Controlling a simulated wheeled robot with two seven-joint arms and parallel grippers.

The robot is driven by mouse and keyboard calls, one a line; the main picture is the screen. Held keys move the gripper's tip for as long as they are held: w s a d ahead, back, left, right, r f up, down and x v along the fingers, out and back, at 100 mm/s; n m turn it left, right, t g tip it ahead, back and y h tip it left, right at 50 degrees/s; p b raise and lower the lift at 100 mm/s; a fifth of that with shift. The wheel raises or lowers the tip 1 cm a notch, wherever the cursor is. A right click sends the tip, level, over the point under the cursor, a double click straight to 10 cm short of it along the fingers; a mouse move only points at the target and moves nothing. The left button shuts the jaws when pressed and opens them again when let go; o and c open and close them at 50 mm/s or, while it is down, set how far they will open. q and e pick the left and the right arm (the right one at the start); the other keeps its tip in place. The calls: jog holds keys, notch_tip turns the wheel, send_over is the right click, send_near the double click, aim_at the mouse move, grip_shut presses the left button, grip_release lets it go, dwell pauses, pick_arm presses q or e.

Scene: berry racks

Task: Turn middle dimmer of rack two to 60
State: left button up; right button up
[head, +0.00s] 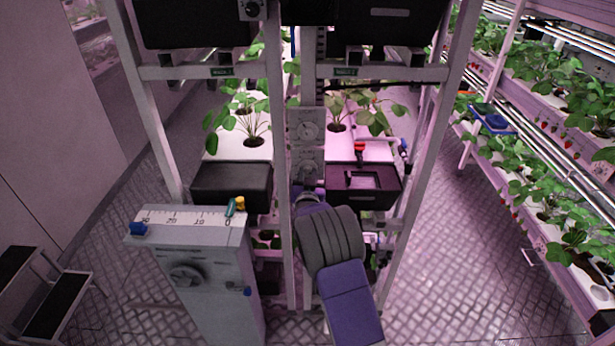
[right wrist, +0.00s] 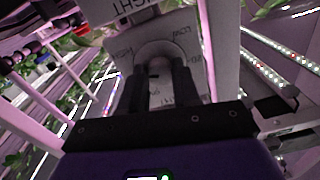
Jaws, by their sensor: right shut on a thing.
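The post of rack two carries dial panels: an upper one (head: 307,128) and one below it (head: 308,163), each pale with a round knob. My right gripper (head: 309,192) is at the post, low in front of the panels. In the right wrist view my right gripper (right wrist: 165,88) has its two dark fingers on either side of a rounded grey knob (right wrist: 160,50) on a pale plate with printed markings. It is shut on this knob. The pointer and the exact setting are not readable, and I cannot tell which panel in the head view this is. My left gripper is not in view.
A grey cabinet (head: 195,270) with a scale, a blue knob and a dial stands front left. Black bins (head: 232,183) sit on the rack beams. A step stool (head: 45,290) is at far left. Planted berry shelves (head: 545,150) line the right, with clear floor between.

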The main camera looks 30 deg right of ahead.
jog(key=shift+n, duration=0.3)
jog(key=n+b, duration=0.1)
jog(key=n, duration=0.1)
jog(key=shift+n, duration=0.3)
jog(key=n, duration=0.3)
jog(key=shift+n, duration=0.3)
jog(key=n, duration=0.8)
jog(key=shift+r+n+p, duration=0.1)
jog(key=shift+n+p, duration=0.2)
jog(key=shift+p, duration=0.05)
jog(key=shift+n, duration=0.3)
jog(key=o, duration=1.1)
jog(key=shift+c, duration=0.2)
